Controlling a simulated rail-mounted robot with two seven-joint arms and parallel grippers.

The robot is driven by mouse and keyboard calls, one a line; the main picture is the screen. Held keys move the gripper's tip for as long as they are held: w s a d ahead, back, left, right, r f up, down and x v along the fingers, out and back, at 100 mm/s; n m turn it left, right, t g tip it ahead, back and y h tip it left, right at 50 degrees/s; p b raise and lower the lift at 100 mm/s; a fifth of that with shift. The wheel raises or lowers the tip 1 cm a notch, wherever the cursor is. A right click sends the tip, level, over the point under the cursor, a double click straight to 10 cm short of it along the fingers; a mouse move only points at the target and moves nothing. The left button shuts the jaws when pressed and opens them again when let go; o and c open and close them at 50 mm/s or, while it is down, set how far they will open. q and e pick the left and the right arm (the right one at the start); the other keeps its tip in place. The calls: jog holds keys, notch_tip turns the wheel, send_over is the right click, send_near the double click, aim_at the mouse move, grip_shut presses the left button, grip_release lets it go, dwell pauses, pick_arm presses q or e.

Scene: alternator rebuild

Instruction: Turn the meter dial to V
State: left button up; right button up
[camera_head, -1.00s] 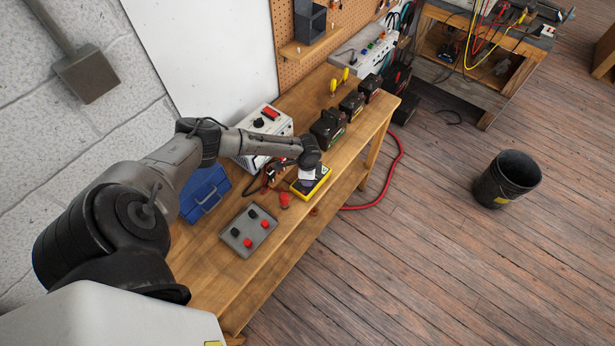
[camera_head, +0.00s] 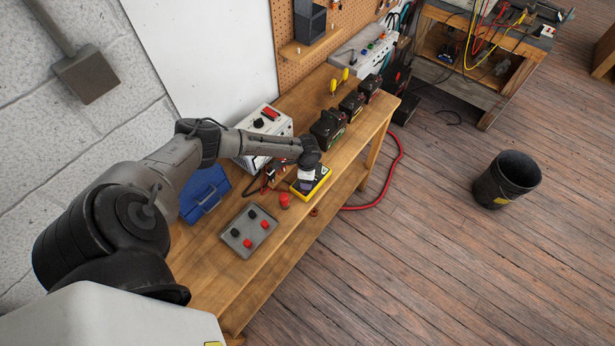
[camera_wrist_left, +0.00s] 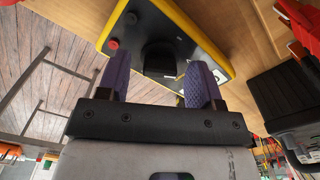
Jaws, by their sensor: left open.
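The meter (camera_head: 323,184) is a yellow-edged box with a dark face, lying on the wooden bench under my left gripper (camera_head: 306,184). In the left wrist view the meter (camera_wrist_left: 188,22) fills the upper middle, with a black dial (camera_wrist_left: 160,58) on its grey face. My left gripper (camera_wrist_left: 160,66) is open, its two purple fingers on either side of the dial in the picture, with a gap at each side. I cannot tell how far the fingertips reach down beside the dial. The dial's marks are not readable. My right gripper is not in view.
A grey box with red and black knobs (camera_head: 248,231), a red round part (camera_head: 285,200) and a blue toolbox (camera_head: 205,193) are nearby on the bench. A white box (camera_head: 265,127) stands behind the arm. Black blocks (camera_head: 328,128) line the bench beyond.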

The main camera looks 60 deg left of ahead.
pick_arm(q)
jog(key=shift+r, duration=0.1)
notch_tip(320, 180, up, 14)
jog(key=shift+f, duration=0.2)
dwell(0.5)
dwell(0.6)
